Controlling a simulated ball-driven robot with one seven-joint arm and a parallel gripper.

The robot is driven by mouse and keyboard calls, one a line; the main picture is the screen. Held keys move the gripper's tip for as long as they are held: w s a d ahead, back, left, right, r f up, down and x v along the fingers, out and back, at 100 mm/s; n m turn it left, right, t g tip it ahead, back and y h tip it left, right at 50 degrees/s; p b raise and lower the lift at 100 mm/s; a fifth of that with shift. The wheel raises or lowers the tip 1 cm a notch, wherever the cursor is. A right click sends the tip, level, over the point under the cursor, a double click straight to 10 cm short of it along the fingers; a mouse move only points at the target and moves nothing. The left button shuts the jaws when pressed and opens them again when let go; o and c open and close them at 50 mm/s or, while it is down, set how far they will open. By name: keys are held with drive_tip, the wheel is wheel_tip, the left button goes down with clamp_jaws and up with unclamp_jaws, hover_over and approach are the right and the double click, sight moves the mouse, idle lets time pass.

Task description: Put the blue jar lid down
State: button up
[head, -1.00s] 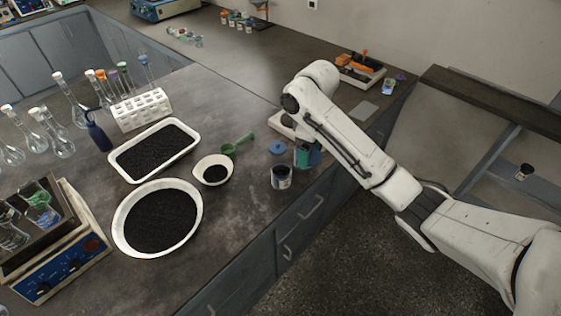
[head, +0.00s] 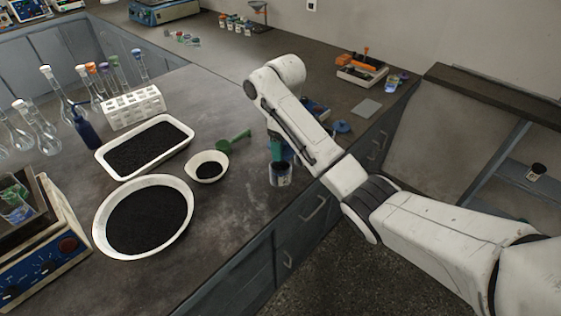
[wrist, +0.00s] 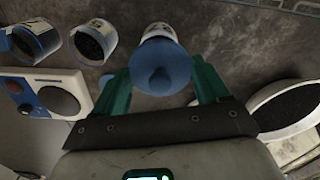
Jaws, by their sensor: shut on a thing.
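The blue jar lid (wrist: 162,70), domed with a knob, sits between the green fingers of my gripper (wrist: 162,82) in the wrist view. My gripper is shut on it. A white-labelled jar (wrist: 158,30) shows just past the lid; whether they touch I cannot tell. In the head view my gripper (head: 282,150) is low over the counter, close behind an open dark jar (head: 280,176), and my arm hides the held lid. Another blue lid-like disc (head: 341,127) lies on the counter right of my arm.
Left of my gripper are a green scoop (head: 234,141), a small white bowl (head: 207,166) and larger pans of black grains (head: 190,220). In the wrist view, two open jars (wrist: 95,42) and a white-blue device (wrist: 42,93) stand left. The counter's front edge is near.

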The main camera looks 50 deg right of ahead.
drive_tip(key=shift+w+f, duration=0.5)
drive_tip(key=shift+f, duration=0.05)
drive_tip(key=shift+w+f, duration=0.15)
drive_tip(key=shift+f, duration=1.55)
drive_tip(key=shift+f, duration=0.25)
drive_tip(key=shift+f, duration=0.3)
drive_tip(key=o, duration=1)
drive_tip(key=shift+o, duration=0.2)
drive_tip(key=shift+r, duration=0.1)
